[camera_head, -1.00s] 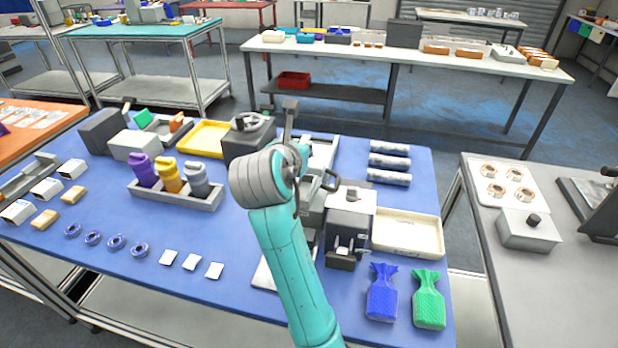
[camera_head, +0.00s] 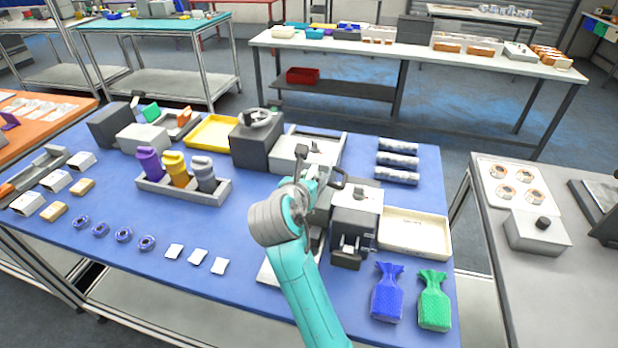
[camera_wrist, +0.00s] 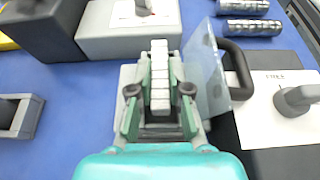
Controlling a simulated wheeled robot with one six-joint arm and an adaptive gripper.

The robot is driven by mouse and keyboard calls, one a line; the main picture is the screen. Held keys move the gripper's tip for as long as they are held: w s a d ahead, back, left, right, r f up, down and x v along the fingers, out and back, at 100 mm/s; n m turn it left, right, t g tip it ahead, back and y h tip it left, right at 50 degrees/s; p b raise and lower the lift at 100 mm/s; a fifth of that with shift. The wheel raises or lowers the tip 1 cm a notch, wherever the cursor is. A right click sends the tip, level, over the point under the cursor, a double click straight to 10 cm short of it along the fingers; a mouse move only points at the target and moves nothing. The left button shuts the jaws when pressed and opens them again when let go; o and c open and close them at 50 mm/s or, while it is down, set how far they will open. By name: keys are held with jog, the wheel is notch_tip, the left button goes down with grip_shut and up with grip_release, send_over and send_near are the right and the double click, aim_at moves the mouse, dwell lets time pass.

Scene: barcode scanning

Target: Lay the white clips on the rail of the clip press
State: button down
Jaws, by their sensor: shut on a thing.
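A strip of white clips (camera_wrist: 160,72) stands between the green fingers of my gripper (camera_wrist: 160,98) in the wrist view. My gripper is shut on this strip. The clip press, with a light grey body (camera_wrist: 127,75), lies under and around the strip. A grey channel shows below the strip, but I cannot tell whether the clips touch the rail. In the head view my gripper (camera_head: 312,180) is over the press area, and my own arm hides much of it and of the press.
A clear guard (camera_wrist: 205,70) and a black loop handle (camera_wrist: 237,72) stand close right of my gripper. A grey box with a lever (camera_head: 354,215) and a cream tray (camera_head: 414,232) lie right. A bottle holder (camera_head: 180,190) stands left. Three white squares (camera_head: 197,257) lie on the blue table.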

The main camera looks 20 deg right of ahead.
jog(key=c, duration=1.4)
grip_release()
jog(key=shift+f, duration=0.1)
jog(key=shift+s+a+r, duration=0.1)
jog(key=shift+r, duration=0.1)
jog(key=v, duration=1.1)
jog(key=shift+s+a, duration=0.2)
jog(key=shift+s, duration=0.1)
